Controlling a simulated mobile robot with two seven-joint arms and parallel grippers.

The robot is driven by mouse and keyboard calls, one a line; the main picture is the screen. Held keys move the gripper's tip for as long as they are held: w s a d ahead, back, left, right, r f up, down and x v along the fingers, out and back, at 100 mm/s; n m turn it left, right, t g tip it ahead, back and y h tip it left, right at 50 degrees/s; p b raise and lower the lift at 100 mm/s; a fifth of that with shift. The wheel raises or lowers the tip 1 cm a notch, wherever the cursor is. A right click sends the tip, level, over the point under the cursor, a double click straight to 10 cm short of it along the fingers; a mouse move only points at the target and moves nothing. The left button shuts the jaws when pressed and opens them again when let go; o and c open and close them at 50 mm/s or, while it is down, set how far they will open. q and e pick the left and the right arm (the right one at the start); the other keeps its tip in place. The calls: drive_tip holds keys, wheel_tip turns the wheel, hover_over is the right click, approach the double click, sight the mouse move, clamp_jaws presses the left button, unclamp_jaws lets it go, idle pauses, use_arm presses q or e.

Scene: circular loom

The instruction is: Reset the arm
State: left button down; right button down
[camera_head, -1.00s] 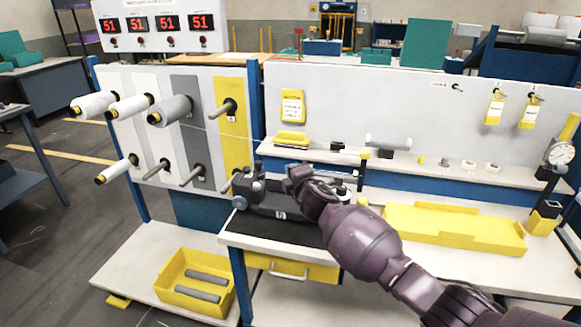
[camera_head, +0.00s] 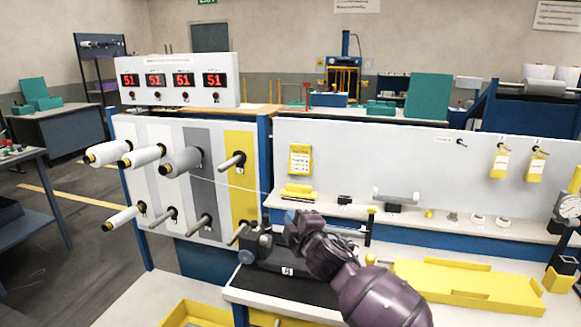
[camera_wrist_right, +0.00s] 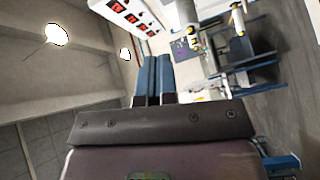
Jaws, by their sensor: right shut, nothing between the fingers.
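My right arm, dark purple, comes in from the bottom right of the head view. Its right gripper (camera_head: 291,219) is over or just beside a black clamp-like device (camera_head: 258,243) on the small work table. Whether the two touch cannot be told. In the right wrist view, the two blue fingers (camera_wrist_right: 153,78) lie side by side, shut and empty. My left gripper is not in view.
A board with spools (camera_head: 182,162) stands left, with a thread running right from one. A yellow tray (camera_head: 465,285) is right. A display box (camera_head: 180,80) reads 51.

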drive_tip(key=s+d+f+m+g+h, duration=0.1)
drive_tip(key=s+d+f+m, duration=0.5)
drive_tip(key=s, duration=0.7)
drive_tip(key=s+d+f+m+g+h, duration=0.2)
drive_tip(key=s+d+f+m, duration=0.4)
drive_tip(key=s+d+f, duration=0.5)
drive_tip(key=s+d+f+m+g+h, duration=0.2)
drive_tip(key=s+d+f+m+h, duration=0.2)
drive_tip(key=s+d+f, duration=0.5)
drive_tip(key=s+f+m, duration=0.2)
drive_tip(key=s+f, duration=0.1)
drive_tip(key=s, duration=0.3)
drive_tip(key=shift+d+f+m, duration=0.25)
drive_tip(key=shift+m, duration=0.05)
